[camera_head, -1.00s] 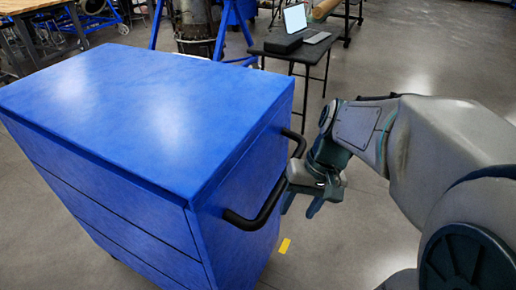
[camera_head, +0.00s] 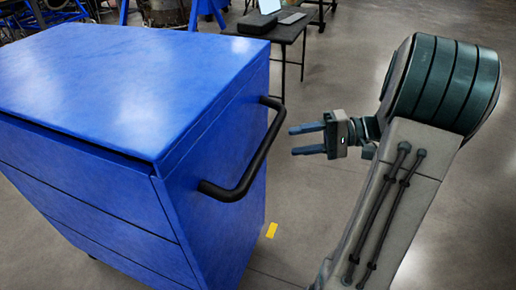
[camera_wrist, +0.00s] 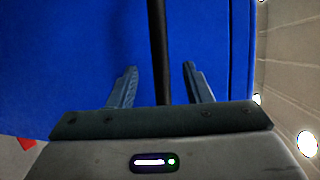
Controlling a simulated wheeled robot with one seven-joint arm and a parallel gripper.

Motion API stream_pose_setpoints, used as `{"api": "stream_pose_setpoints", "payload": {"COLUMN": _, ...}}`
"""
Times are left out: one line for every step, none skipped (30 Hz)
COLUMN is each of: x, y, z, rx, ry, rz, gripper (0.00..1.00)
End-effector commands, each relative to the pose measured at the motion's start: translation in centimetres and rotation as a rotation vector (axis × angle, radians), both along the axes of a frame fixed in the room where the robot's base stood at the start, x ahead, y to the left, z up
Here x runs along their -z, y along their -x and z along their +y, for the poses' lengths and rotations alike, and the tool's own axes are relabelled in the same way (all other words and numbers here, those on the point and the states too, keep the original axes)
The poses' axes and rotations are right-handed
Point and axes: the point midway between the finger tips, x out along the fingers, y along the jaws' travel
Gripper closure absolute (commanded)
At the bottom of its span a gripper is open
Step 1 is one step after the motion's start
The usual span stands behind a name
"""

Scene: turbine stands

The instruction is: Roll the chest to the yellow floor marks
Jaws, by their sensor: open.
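The blue chest (camera_head: 110,90) with drawers fills the left half of the head view. Its black handle (camera_head: 254,160) sticks out from its right side. My gripper (camera_head: 307,139) is open and empty to the right of the handle, apart from it, with its fingers pointing at the chest. In the wrist view, the handle (camera_wrist: 158,50) runs between the two open fingers (camera_wrist: 160,85), with the blue chest side (camera_wrist: 70,50) beyond. A yellow floor mark (camera_head: 271,230) lies on the floor by the chest's lower right edge. Other marks are not in view.
A dark table (camera_head: 284,30) with a laptop (camera_head: 271,6) stands behind the chest. Blue stands (camera_head: 205,10) are at the back. The grey floor (camera_head: 335,80) right of the chest is clear apart from my arm.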

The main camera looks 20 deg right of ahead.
Motion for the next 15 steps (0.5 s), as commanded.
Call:
{"api": "stream_pose_setpoints", "payload": {"x": 0.2, "y": -0.2, "z": 1.2, "rx": -0.005, "ry": 0.000, "rz": 0.001, "gripper": 0.55}}
{"api": "stream_pose_setpoints", "payload": {"x": 0.4, "y": -0.3, "z": 1.8, "rx": -0.005, "ry": -0.001, "rz": 0.002, "gripper": 0.55}}
{"api": "stream_pose_setpoints", "payload": {"x": 0.5, "y": -0.5, "z": 2.7, "rx": -0.004, "ry": 0.000, "rz": 0.002, "gripper": 0.55}}
{"api": "stream_pose_setpoints", "payload": {"x": 0.7, "y": -0.7, "z": 3.4, "rx": -0.006, "ry": 0.000, "rz": 0.001, "gripper": 0.55}}
{"api": "stream_pose_setpoints", "payload": {"x": 0.8, "y": -0.8, "z": 4.0, "rx": -0.005, "ry": 0.000, "rz": 0.002, "gripper": 0.55}}
{"api": "stream_pose_setpoints", "payload": {"x": 0.9, "y": -1.0, "z": 4.8, "rx": -0.004, "ry": 0.001, "rz": 0.001, "gripper": 0.55}}
{"api": "stream_pose_setpoints", "payload": {"x": 1.1, "y": -1.1, "z": 5.4, "rx": -0.005, "ry": 0.001, "rz": 0.002, "gripper": 0.55}}
{"api": "stream_pose_setpoints", "payload": {"x": 1.2, "y": -1.3, "z": 6.0, "rx": -0.005, "ry": 0.001, "rz": 0.002, "gripper": 0.55}}
{"api": "stream_pose_setpoints", "payload": {"x": 1.3, "y": -1.5, "z": 6.6, "rx": -0.004, "ry": 0.000, "rz": 0.002, "gripper": 0.55}}
{"api": "stream_pose_setpoints", "payload": {"x": 1.4, "y": -1.6, "z": 7.1, "rx": -0.004, "ry": 0.002, "rz": 0.002, "gripper": 0.55}}
{"api": "stream_pose_setpoints", "payload": {"x": 1.5, "y": -1.7, "z": 7.6, "rx": -0.004, "ry": 0.002, "rz": 0.003, "gripper": 0.55}}
{"api": "stream_pose_setpoints", "payload": {"x": 1.6, "y": -1.8, "z": 8.2, "rx": -0.004, "ry": 0.001, "rz": 0.003, "gripper": 0.55}}
{"api": "stream_pose_setpoints", "payload": {"x": 1.7, "y": -1.9, "z": 8.5, "rx": -0.003, "ry": 0.001, "rz": 0.002, "gripper": 0.55}}
{"api": "stream_pose_setpoints", "payload": {"x": 1.7, "y": -2.0, "z": 8.8, "rx": -0.003, "ry": 0.002, "rz": 0.002, "gripper": 0.55}}
{"api": "stream_pose_setpoints", "payload": {"x": 1.8, "y": -2.1, "z": 9.2, "rx": -0.003, "ry": 0.002, "rz": 0.002, "gripper": 0.55}}
